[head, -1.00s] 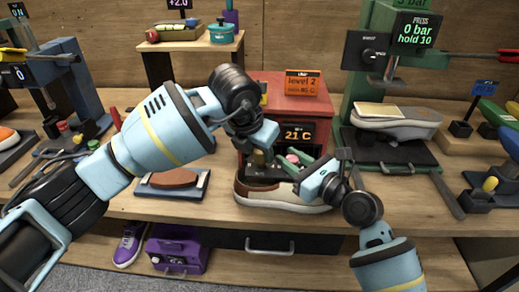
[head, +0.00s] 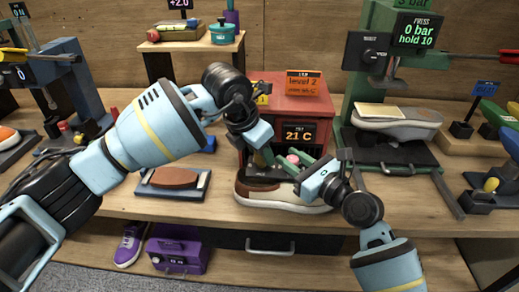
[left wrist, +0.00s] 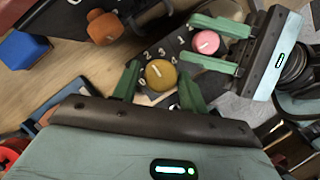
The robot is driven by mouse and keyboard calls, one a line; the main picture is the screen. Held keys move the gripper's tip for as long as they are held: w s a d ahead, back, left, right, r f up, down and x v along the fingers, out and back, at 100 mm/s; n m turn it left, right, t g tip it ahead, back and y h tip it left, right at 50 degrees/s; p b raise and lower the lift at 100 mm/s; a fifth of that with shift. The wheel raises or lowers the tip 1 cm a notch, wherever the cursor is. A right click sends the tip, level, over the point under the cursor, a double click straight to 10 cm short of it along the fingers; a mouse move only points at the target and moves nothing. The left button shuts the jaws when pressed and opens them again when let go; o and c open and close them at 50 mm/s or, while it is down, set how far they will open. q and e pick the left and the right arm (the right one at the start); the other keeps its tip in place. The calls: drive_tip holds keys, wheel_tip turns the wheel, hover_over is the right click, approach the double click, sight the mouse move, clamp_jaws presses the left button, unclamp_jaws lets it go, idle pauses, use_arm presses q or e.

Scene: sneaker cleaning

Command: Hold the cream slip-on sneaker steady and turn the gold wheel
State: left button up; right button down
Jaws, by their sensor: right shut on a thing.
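The cream slip-on sneaker (head: 290,204), with brown on its side, stands on the bench in front of a red box. A dark piece fills its opening. In the left wrist view, the gold wheel (left wrist: 161,75) and a pink wheel (left wrist: 205,42) sit on a dark face with numbers. My left gripper (left wrist: 160,88) is open, its green fingers on either side of the gold wheel with gaps visible. The gold wheel is hidden in the head view. My right gripper (head: 292,165) is shut on the pink wheel, above the sneaker; it also shows in the left wrist view (left wrist: 212,47).
The red box (head: 291,100) with a 21 C display stands right behind the sneaker. A green press (head: 372,60) with a grey shoe (head: 396,121) stands to the right.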

use_arm(q)
drive_tip(key=shift+r, duration=0.1)
use_arm(e)
drive_tip(key=shift+f, duration=0.1)
use_arm(q)
drive_tip(key=v, duration=1.2)
use_arm(e)
drive_tip(key=c, duration=1)
unclamp_jaws()
drive_tip(key=shift+c, duration=0.2)
drive_tip(key=shift+d, duration=0.1)
drive_tip(key=v, duration=1.2)
